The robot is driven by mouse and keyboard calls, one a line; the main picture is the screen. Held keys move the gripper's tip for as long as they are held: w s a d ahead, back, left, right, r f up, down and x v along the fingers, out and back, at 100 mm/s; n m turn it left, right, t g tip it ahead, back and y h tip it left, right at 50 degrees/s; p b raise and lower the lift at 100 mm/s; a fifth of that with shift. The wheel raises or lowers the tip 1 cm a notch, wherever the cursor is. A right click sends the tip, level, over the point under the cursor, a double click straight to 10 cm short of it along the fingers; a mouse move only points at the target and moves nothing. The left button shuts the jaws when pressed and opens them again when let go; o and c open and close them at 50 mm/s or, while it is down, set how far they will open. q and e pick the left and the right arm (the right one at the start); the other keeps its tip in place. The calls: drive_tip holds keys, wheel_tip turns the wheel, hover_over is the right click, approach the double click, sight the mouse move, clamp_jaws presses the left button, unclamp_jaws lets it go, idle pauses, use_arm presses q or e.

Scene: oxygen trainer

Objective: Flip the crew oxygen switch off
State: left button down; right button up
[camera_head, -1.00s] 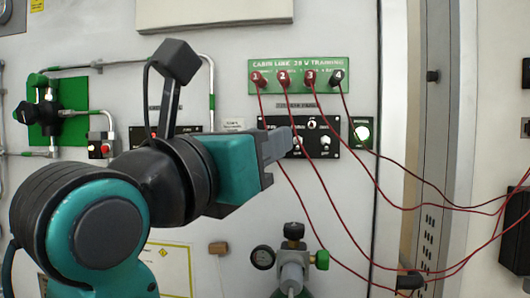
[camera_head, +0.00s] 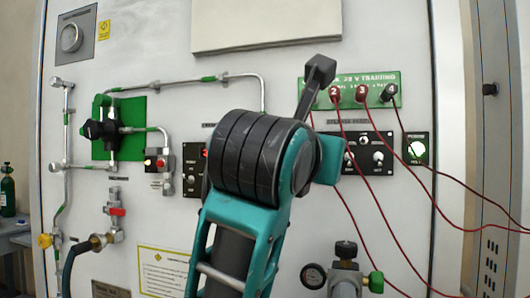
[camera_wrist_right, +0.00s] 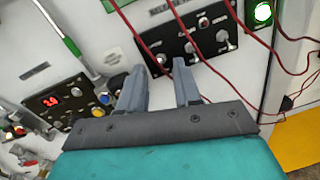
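A black switch panel (camera_head: 352,150) with several silver toggle switches is on the white wall, right of my arm in the head view. It also shows in the right wrist view (camera_wrist_right: 178,45). Its labels are too small to read, so I cannot tell which toggle is the crew oxygen switch. My right gripper (camera_wrist_right: 160,66) is open and empty, its two fingers apart and pointing at the panel's lower edge. I see no finger closed on a toggle; contact is unclear. In the head view my wrist hides the fingers and the panel's left part. My left gripper is not seen.
Red cables hang from the green terminal board (camera_head: 350,90) across the panel. A lit green lamp (camera_head: 417,148) is right of it. A panel with a red display (camera_wrist_right: 52,98) is to the left. A regulator (camera_head: 345,265) stands below; pipes and a valve (camera_head: 100,130) are further left.

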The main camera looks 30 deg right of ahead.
drive_tip(key=shift+x, duration=1.35)
drive_tip(key=shift+c, duration=0.4)
clamp_jaws()
